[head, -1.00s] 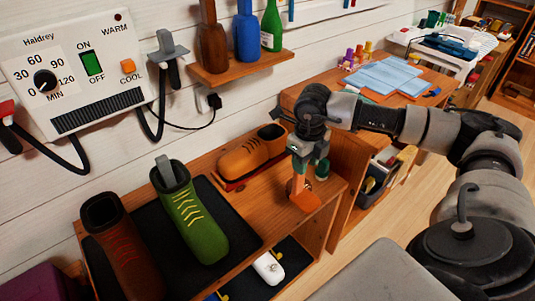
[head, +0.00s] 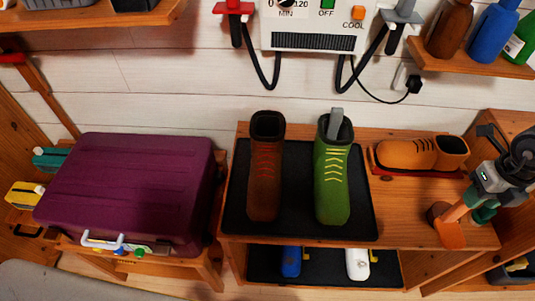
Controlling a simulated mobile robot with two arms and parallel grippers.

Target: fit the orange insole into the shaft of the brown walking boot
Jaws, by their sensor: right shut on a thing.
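The brown walking boot (head: 266,175) stands upright on a black mat (head: 240,215), on the wooden bench. Its shaft opening faces up and looks dark and empty. My right gripper (head: 478,208) is shut on the orange insole (head: 450,236) over the bench's right end, well to the right of the boot. The insole hangs tilted below the fingers; I cannot tell whether its lower end touches the bench. My left gripper is not in view.
A green boot (head: 331,185) with a grey piece (head: 336,122) in its shaft stands right of the brown boot. An orange shoe (head: 405,154) lies on a red base behind. A purple suitcase (head: 130,190) is at left. A dryer (head: 315,38) with hoses hangs above.

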